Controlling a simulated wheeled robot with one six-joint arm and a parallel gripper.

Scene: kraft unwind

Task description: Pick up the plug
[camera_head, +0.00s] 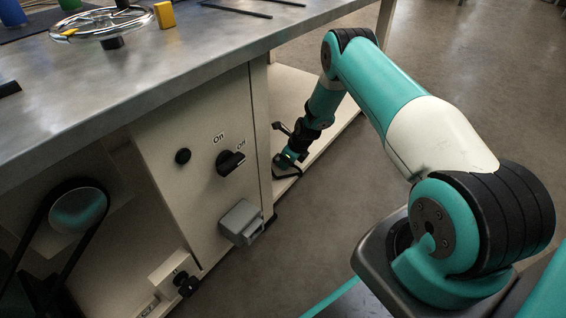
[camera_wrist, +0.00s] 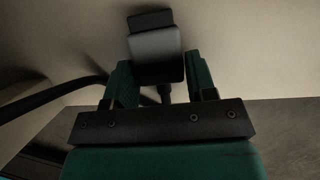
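The plug (camera_wrist: 156,55) has a grey body with a black end and shows between the two green fingers of my gripper (camera_wrist: 160,80) in the wrist view. The plug is slightly tilted. A black cable (camera_wrist: 60,95) curves in from the left, behind the fingers. In the head view my gripper (camera_head: 287,160) is low beside the cabinet's end, above a pale shelf. A dark cable loop (camera_head: 288,174) shows under it. The plug itself cannot be made out there.
The cabinet front (camera_head: 215,110) carries a black rotary switch (camera_head: 231,162), a black knob (camera_head: 183,156) and a grey box (camera_head: 240,222) that juts out. A pale box with black fittings (camera_head: 184,282) sits low. The metal tabletop (camera_head: 130,75) overhangs. Floor (camera_head: 470,80) at right is clear.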

